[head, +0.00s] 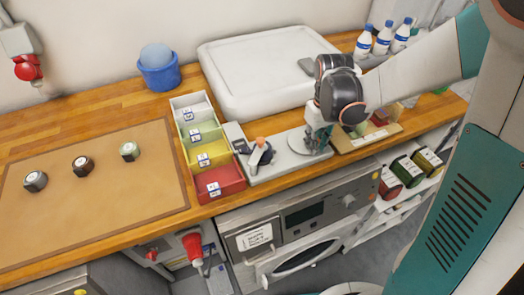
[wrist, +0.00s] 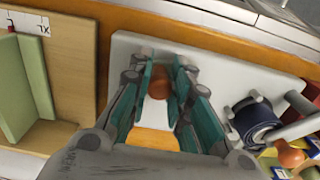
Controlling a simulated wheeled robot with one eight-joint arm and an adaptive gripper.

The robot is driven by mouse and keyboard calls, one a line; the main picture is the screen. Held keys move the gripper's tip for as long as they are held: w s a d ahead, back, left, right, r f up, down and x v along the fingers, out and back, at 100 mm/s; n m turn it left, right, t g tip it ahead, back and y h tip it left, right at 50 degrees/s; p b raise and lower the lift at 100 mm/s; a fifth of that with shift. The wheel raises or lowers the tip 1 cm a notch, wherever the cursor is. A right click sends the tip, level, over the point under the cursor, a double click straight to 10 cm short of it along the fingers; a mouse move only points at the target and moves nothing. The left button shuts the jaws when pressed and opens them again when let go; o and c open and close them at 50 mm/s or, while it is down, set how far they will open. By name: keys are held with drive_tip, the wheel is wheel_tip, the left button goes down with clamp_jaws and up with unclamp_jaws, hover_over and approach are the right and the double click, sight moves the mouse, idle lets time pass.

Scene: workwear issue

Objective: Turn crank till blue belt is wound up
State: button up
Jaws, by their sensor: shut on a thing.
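The winder's pale base plate (head: 283,161) lies on the counter; it also shows in the wrist view (wrist: 225,70). The dark blue belt (wrist: 255,118) is rolled up on the winder, among grey metal posts. No loose length of it shows clearly. An orange knob (wrist: 290,155) stands beside the roll and also shows in the head view (head: 260,142). My gripper (head: 316,143) is over the right part of the plate. In the wrist view my gripper (wrist: 160,88) is shut on an orange-brown crank knob (wrist: 158,84). The crank's arm is hidden.
Several coloured bins (head: 220,180) stand left of the winder. A wooden tray (head: 350,143) with green parts is close on the right. A brown mat (head: 95,205) with several jars is at left. The counter's front edge is near.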

sight(291, 137)
drive_tip(key=shift+w+d, duration=1)
drive_tip(key=shift+w, duration=0.05)
drive_tip(key=shift+c, duration=0.3)
drive_tip(key=shift+w+d, duration=0.3)
drive_tip(key=shift+w, duration=0.55)
drive_tip(key=shift+o, duration=0.7)
drive_tip(key=shift+w+b, duration=0.3)
drive_tip(key=shift+w, duration=0.45)
drive_tip(key=shift+o, duration=0.4)
drive_tip(key=shift+w+a, duration=0.4)
drive_tip(key=shift+w, duration=0.3)
drive_tip(key=shift+w+a, duration=0.3)
drive_tip(key=shift+w, duration=0.1)
drive_tip(key=shift+c, duration=0.4)
drive_tip(key=shift+w+a, duration=0.5)
drive_tip(key=shift+a, duration=0.25)
drive_tip(key=shift+c, duration=0.6)
drive_tip(key=shift+w+a, duration=0.15)
drive_tip(key=shift+a, duration=0.4)
drive_tip(key=shift+s+a, duration=0.2)
drive_tip(key=shift+a, duration=0.45)
drive_tip(key=shift+s+a, duration=0.15)
drive_tip(key=shift+a, duration=0.45)
drive_tip(key=shift+s+a+r, duration=0.1)
drive_tip(key=shift+s+a, duration=1.1)
drive_tip(key=shift+s, duration=0.1)
drive_tip(key=o, duration=0.7)
